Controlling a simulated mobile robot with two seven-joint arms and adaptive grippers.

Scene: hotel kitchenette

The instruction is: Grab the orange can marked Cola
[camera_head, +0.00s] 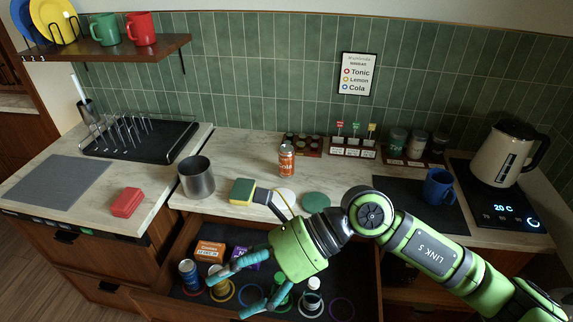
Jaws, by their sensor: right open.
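An orange can (286,160) with a pale top stands upright on the marble counter, near its back. Its label print is too small to read. My right gripper (228,299) is open, with teal fingers spread and pointing down-left over the open drawer. A wall sign (358,75) lists Tonic, Lemon and Cola beside coloured rings, with a blue one at Cola. My left gripper is out of view.
The open drawer (167,304) holds a blue can (188,273), other small containers and coloured rings, partly hidden by my gripper. A blue mug (438,187) and kettle (507,154) stand right.

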